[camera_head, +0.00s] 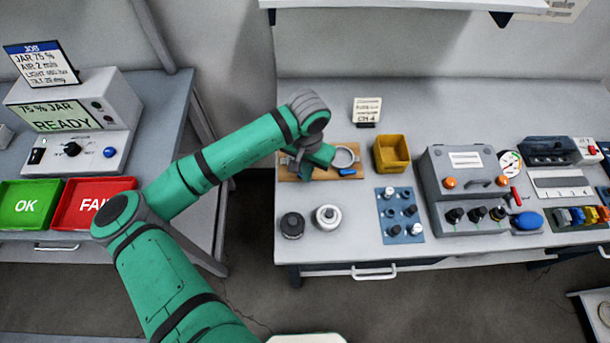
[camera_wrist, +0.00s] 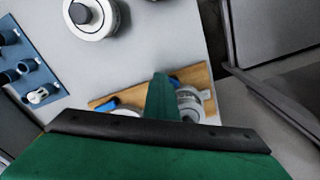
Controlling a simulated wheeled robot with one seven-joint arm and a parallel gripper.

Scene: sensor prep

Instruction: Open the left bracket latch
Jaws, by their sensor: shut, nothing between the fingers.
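A wooden board (camera_head: 318,176) with two grey brackets lies on the bench. The right bracket (camera_head: 345,156) is a round clamp with a blue latch lever (camera_head: 347,172) at its front. In the head view my arm covers most of the left bracket. The wrist view shows the board turned round, with the left bracket (camera_wrist: 194,102) at its right and its blue lever (camera_wrist: 174,81) beside it. My gripper (camera_wrist: 161,78) is shut and empty over the board, close beside that lever; I cannot tell whether they touch. It also shows in the head view (camera_head: 299,170).
Two round parts, one dark (camera_head: 292,225) and one white (camera_head: 327,217), stand in front of the board. A yellow bin (camera_head: 392,154), a blue plate with fittings (camera_head: 400,215) and a grey control box (camera_head: 467,190) stand to the right. A gap separates this bench from the left one.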

